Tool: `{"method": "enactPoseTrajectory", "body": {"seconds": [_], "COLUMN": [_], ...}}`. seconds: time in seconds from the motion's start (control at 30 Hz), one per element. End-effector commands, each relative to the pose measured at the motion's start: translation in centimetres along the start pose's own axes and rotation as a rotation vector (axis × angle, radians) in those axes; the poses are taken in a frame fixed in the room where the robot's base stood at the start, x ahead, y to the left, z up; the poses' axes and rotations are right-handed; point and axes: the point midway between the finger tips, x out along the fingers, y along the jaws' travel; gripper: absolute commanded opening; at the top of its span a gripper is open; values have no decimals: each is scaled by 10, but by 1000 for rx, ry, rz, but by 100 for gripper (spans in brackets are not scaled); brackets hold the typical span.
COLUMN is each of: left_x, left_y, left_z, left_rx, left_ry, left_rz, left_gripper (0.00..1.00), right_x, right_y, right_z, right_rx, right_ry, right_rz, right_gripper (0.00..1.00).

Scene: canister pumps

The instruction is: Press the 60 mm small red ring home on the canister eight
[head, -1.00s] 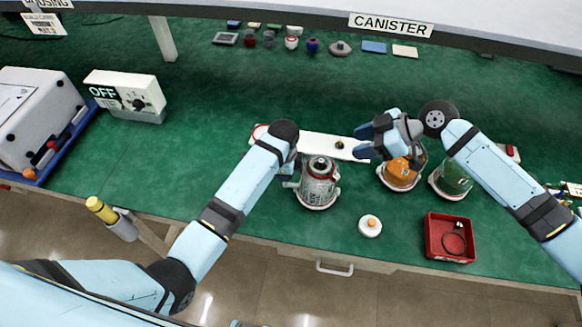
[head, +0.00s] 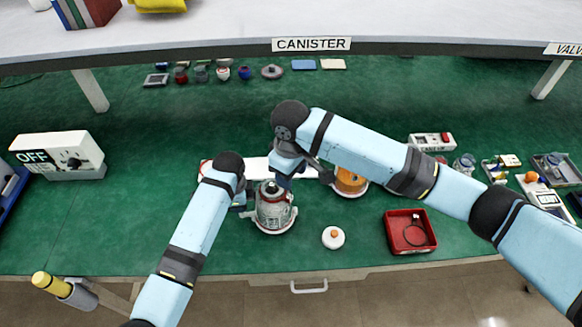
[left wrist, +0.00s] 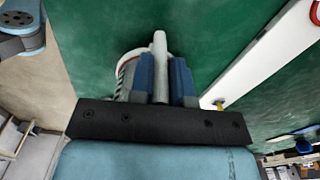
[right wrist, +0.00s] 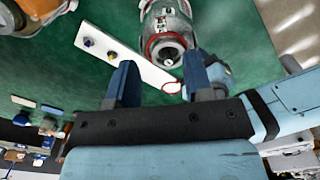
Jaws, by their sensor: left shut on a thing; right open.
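A grey, printed canister (head: 275,210) stands upright on a round white base in the head view; I cannot read its number. A red ring (right wrist: 151,46) sits around its dark mouth in the right wrist view; I cannot tell how far down it sits. My left gripper (head: 241,198) is at the canister's left side. In the left wrist view its blue fingers (left wrist: 161,72) are shut on a pale bar, seemingly the canister's handle. My right gripper (head: 284,180) is just behind the canister's top. In the right wrist view its fingers (right wrist: 158,80) are apart and empty.
A white strip (head: 256,166) with small knobs lies behind the canister, with a red outline (right wrist: 172,88) at one end. An orange canister (head: 350,182) stands to the right, partly behind my right arm. A white disc (head: 333,238) and a red tray (head: 392,232) are in front.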

Motion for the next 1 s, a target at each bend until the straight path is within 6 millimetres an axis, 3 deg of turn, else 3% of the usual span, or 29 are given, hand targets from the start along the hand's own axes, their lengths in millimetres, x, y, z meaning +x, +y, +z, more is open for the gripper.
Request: {"method": "enactPoseTrajectory", "body": {"seconds": [0.3, 0.5, 0.97, 1.0], "left_x": [0, 0, 0, 0], "left_y": [0, 0, 0, 0], "left_z": [0, 0, 0, 0], "left_rx": [0, 0, 0, 0], "left_ry": [1, 1, 1, 1], "left_rz": [0, 0, -1, -1], "left_gripper": [0, 0, 0, 0], "right_x": [62, 89, 101, 101], "right_y": [0, -1, -1, -1], "right_z": [0, 0, 0, 0], "right_rx": [-2, -2, -3, -3], "right_ry": [-1, 0, 2, 2], "right_rz": [-3, -3, -2, -3], "right_gripper": [47, 47, 47, 38]}}
